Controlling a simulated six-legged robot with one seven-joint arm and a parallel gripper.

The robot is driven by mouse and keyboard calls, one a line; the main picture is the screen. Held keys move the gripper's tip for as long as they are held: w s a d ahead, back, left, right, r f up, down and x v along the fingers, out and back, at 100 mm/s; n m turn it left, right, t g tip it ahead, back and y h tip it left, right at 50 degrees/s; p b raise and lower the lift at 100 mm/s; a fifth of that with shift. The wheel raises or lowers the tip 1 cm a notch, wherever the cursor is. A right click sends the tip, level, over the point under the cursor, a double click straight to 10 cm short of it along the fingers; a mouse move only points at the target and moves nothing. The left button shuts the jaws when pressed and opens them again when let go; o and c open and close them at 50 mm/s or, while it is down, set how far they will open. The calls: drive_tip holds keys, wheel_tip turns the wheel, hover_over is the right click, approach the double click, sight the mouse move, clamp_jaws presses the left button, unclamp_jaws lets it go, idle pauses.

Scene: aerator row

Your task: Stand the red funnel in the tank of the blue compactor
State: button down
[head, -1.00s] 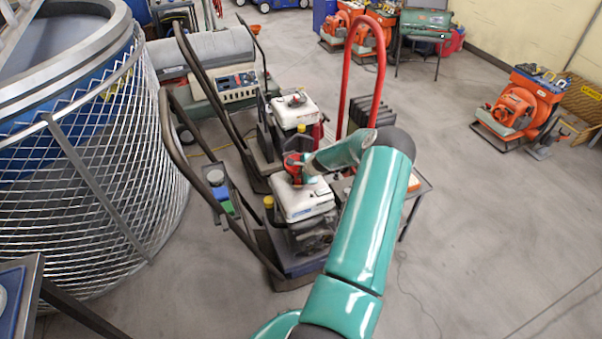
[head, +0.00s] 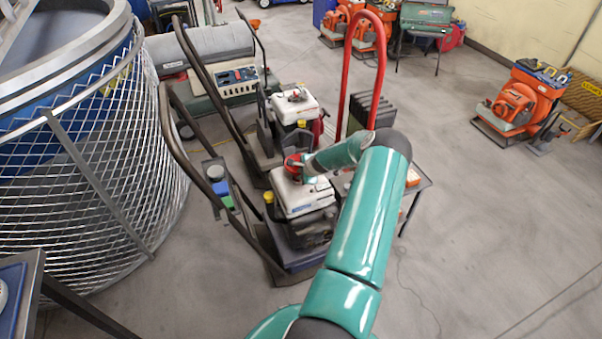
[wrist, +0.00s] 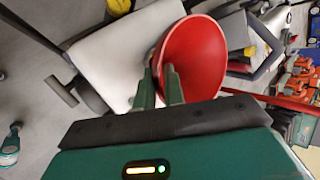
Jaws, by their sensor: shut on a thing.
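The red funnel (head: 292,162) is at the wrist end of my arm, over the white top of the nearer compactor (head: 305,202), which has a blue base. In the wrist view the funnel (wrist: 200,55) shows its wide red mouth, tilted toward the camera. My gripper (wrist: 158,78) is shut on the funnel near its lower left side. In the head view my gripper (head: 306,172) is small and partly merged with the funnel. The funnel's spout is hidden, so I cannot tell whether it is inside the tank opening. A white surface (wrist: 115,55) lies behind the fingers.
A similar machine with a white tank (head: 293,106) stands just behind. Dark bent handles (head: 180,155) rise left of both. A red hoop handle (head: 378,60) stands to the right. A large mesh-sided tub (head: 90,180) fills the left. The floor at right is open.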

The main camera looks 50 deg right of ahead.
drive_tip(key=shift+f, duration=0.55)
drive_tip(key=shift+f, duration=0.35)
drive_tip(key=c, duration=1.4)
unclamp_jaws()
drive_tip(key=shift+r, duration=4.5)
